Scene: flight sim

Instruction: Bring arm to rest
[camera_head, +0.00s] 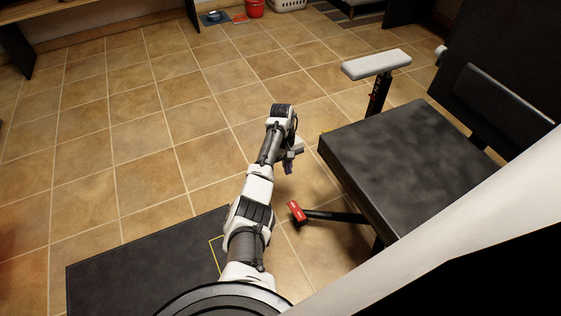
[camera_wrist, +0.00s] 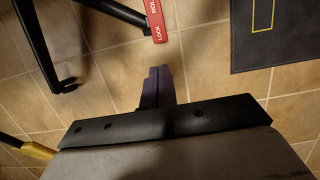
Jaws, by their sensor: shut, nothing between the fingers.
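My arm reaches forward over the tiled floor from the bottom of the head view. My gripper (camera_head: 292,163) hangs at its far end, left of the black seat, and is partly hidden by the arm. In the wrist view my gripper (camera_wrist: 159,70) shows its two dark fingers together, with nothing between them. It points down above the floor tiles and touches nothing that I can see.
The black seat (camera_head: 400,160) with a pale armrest (camera_head: 376,64) is close on the right. A red tag (camera_head: 296,211) sits on a black bar below it. A dark mat (camera_head: 130,265) lies at lower left. A red bucket (camera_head: 254,8) stands far back. Floor left is clear.

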